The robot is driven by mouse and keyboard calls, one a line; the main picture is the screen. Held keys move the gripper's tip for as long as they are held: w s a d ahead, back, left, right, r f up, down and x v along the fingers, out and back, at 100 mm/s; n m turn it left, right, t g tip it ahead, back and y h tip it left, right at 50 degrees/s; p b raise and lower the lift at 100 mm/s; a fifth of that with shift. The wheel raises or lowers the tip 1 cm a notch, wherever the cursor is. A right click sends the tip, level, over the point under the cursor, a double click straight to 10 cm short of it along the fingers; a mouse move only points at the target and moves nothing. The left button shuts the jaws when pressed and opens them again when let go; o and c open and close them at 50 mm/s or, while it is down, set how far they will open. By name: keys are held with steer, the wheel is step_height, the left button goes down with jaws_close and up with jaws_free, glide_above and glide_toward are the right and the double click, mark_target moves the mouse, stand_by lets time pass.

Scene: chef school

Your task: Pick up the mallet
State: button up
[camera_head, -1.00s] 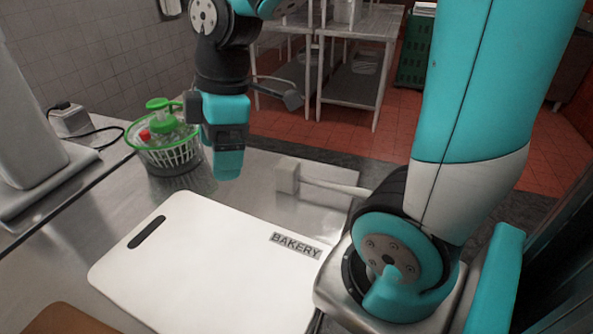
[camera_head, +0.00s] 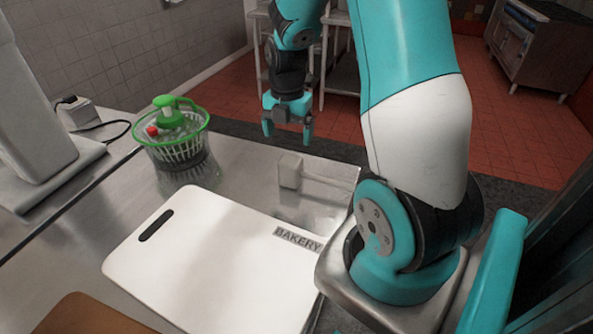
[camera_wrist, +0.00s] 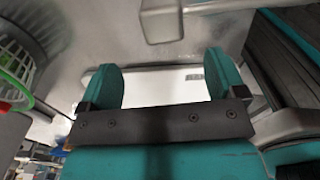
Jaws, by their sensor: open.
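The mallet (camera_head: 290,171) lies on the steel counter in the head view, with a pale block head at the left and a thin handle running right until my arm hides its end. In the wrist view its head (camera_wrist: 161,22) shows at the top, beyond my fingertips, with the handle running right. My gripper (camera_head: 288,132) is open and empty, fingers pointing down, above and behind the mallet head in the head view. It also shows in the wrist view (camera_wrist: 163,80), its two teal fingers apart. Nothing is between them.
A white cutting board (camera_head: 215,255) marked BAKERY lies in front of the mallet. A green-rimmed basket (camera_head: 178,150) with a green-handled item stands to the left. A brown board (camera_head: 90,316) lies at the front left. Bare steel surrounds the mallet head.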

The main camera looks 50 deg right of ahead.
mark_target(291, 159)
step_height(291, 159, down, 4)
steer(key=shift+r, duration=0.15)
steer(key=shift+s+d+f+p, duration=0.15)
steer(key=shift+f+p, duration=0.8)
steer(key=shift+f, duration=1.75)
steer(key=c, duration=1.3)
steer(key=shift+r, duration=0.1)
